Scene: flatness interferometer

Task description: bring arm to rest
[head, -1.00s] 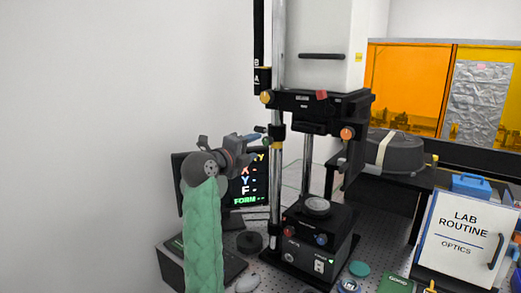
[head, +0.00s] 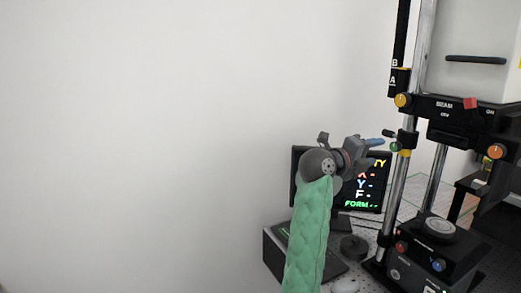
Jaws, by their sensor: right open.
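My right arm in a green quilted sleeve (head: 308,230) rises from the bottom of the head view. My right gripper (head: 380,143) is at its top end, open, pointing right toward the interferometer's column (head: 398,180). Its tips are small here and appear close to a yellow-and-black clamp (head: 405,143) on that column; I cannot tell whether they touch it. I see nothing held in it. My left gripper is not in view.
A monitor (head: 340,208) with coloured letters stands behind my arm. The interferometer (head: 445,120) stands at right, with a round stage (head: 440,225) on its base. A dark round puck (head: 354,247) lies on the bench. The left side shows only bare wall.

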